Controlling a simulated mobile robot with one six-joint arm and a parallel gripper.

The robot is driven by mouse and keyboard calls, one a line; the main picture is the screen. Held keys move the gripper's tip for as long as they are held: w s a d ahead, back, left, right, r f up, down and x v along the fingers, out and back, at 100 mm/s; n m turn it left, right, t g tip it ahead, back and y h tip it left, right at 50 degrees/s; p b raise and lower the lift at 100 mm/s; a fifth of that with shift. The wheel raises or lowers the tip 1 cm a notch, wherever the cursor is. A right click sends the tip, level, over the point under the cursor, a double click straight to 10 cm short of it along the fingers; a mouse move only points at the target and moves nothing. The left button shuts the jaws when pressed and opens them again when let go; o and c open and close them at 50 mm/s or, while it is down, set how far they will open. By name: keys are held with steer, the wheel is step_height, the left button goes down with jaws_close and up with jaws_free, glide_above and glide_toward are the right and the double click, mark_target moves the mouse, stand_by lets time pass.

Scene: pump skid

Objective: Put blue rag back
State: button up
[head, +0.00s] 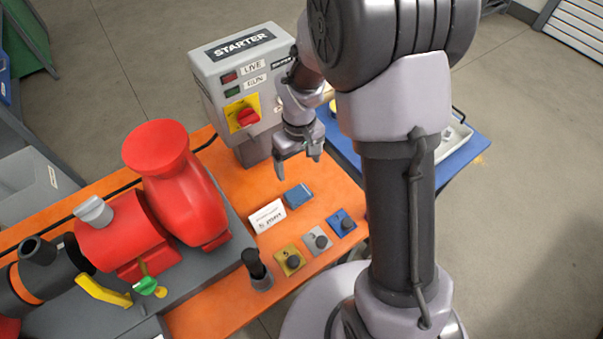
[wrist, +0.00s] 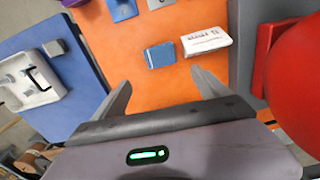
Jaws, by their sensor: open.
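The blue rag (head: 298,195) is a small, flat, folded-looking blue piece on the orange bench top, beside a white label card (head: 267,216). In the wrist view the blue rag (wrist: 159,55) lies beyond my fingertips, roughly centred between them, with the card (wrist: 205,40) to its right. My gripper (head: 298,167) is open and empty above the bench, behind the rag in the head view. In the wrist view both fingers of my gripper (wrist: 161,84) are spread and nothing is between them.
The grey STARTER box (head: 241,80) stands behind. The red pump (head: 175,185) is on the left. Yellow, grey and blue knob plates (head: 318,240) and a black knob post (head: 256,268) are in front. A blue table (head: 470,155) with a white tray (wrist: 28,92) is to the right.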

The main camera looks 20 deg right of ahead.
steer(key=s+a+r+m+t, duration=0.1)
steer(key=s+r+m+t, duration=0.3)
steer(key=r, duration=0.9)
steer(key=s+a+r+m+y, duration=0.1)
steer(key=s+r, duration=0.3)
steer(key=s, duration=0.3)
steer(key=s+a+r+m+t, duration=0.1)
steer(key=s+r+m, duration=0.1)
steer(key=s+r, duration=0.3)
steer(key=s, duration=0.2)
steer(key=shift+s+a+r+y, duration=0.25)
steer(key=shift+s+a+y, duration=0.15)
step_height(320, 180, down, 11)
steer(key=b, duration=1.1)
